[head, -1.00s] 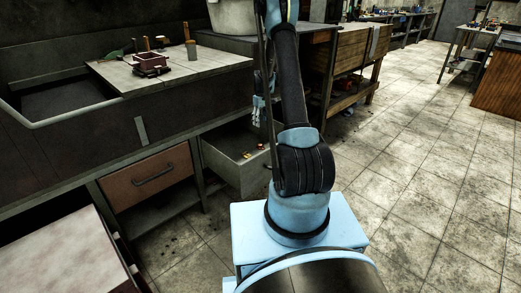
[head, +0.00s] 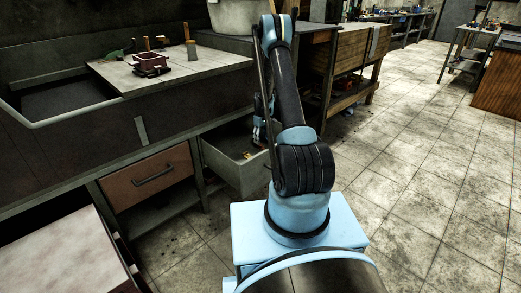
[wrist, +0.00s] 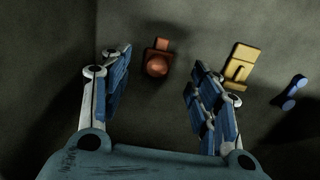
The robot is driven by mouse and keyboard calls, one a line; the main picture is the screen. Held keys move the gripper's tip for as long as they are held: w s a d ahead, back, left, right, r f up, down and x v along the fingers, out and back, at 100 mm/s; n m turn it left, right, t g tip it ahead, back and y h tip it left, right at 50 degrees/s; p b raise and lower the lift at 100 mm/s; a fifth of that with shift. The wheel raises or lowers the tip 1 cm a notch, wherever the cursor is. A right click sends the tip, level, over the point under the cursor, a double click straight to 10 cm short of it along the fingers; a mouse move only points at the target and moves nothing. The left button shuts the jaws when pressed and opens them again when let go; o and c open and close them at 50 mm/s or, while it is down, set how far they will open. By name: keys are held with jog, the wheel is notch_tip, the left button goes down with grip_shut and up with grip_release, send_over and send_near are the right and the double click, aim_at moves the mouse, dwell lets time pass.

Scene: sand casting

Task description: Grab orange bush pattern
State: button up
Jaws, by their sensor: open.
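The orange bush pattern (wrist: 157,64) lies on the floor of the open grey drawer, in the wrist view. It has a rounded knob and a small block behind it. My gripper (wrist: 158,92) is open above the drawer floor, and the orange piece shows between and slightly beyond its two fingers, untouched as far as I can see. In the head view my gripper (head: 262,130) is partly hidden behind my arm, over the drawer (head: 232,170).
A yellow pattern (wrist: 240,66) lies just right of the right finger, and a blue piece (wrist: 290,92) farther right. Drawer walls surround them. Above stands a workbench with a wooden board (head: 200,62) holding a reddish box (head: 151,63) and tools.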

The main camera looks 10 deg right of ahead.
aim_at(261, 145)
jog(key=shift+w+f, duration=0.2)
jog(key=shift+f, duration=2.3)
jog(key=c, duration=1.1)
